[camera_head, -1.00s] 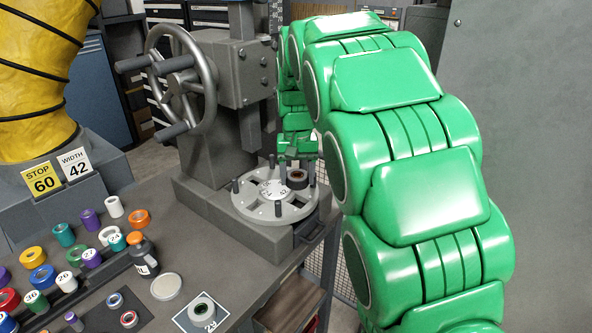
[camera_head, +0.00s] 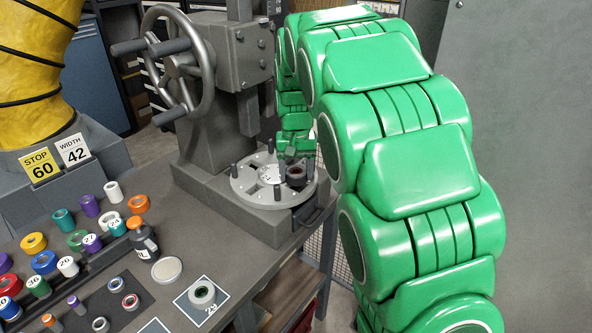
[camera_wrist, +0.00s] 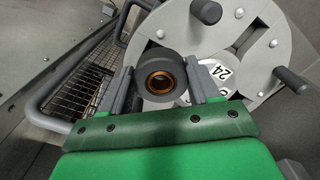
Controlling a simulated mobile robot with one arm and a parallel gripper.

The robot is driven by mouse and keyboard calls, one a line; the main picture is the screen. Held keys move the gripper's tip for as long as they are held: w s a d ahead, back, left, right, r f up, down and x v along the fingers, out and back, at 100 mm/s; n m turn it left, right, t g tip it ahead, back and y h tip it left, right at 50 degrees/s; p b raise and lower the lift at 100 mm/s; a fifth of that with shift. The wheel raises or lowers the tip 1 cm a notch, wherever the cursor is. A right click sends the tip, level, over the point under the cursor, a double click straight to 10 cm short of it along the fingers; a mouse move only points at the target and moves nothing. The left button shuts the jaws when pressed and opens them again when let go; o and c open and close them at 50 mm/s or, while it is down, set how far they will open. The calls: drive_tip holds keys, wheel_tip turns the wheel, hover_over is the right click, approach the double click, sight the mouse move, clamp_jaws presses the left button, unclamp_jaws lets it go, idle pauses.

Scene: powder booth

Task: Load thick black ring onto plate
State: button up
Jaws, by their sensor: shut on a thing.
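The thick black ring (camera_wrist: 145,86) has a copper-coloured bore and sits between the two fingers of my gripper (camera_wrist: 164,86) in the wrist view. My gripper is shut on it. In the head view the ring (camera_head: 296,176) is over the right side of the round grey plate (camera_head: 244,188), near an upright peg. I cannot tell whether it touches the plate. The plate has cut-outs, several upright pegs and a white centre label reading 24; it also shows in the wrist view (camera_wrist: 225,38). My green arm hides part of the plate's surroundings.
A grey press with a handwheel (camera_head: 180,65) stands behind the plate. Several coloured rings and rollers, a dark bottle (camera_head: 144,242) and a pale disc (camera_head: 167,270) occupy the bench at left. A grey ring (camera_head: 202,292) lies on a marked card in front.

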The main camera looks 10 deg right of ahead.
drive_tip(key=shift+f, duration=0.85)
idle(0.3)
drive_tip(key=o, duration=1.3)
drive_tip(key=shift+s+r, duration=0.1)
drive_tip(key=shift+r, duration=3.8)
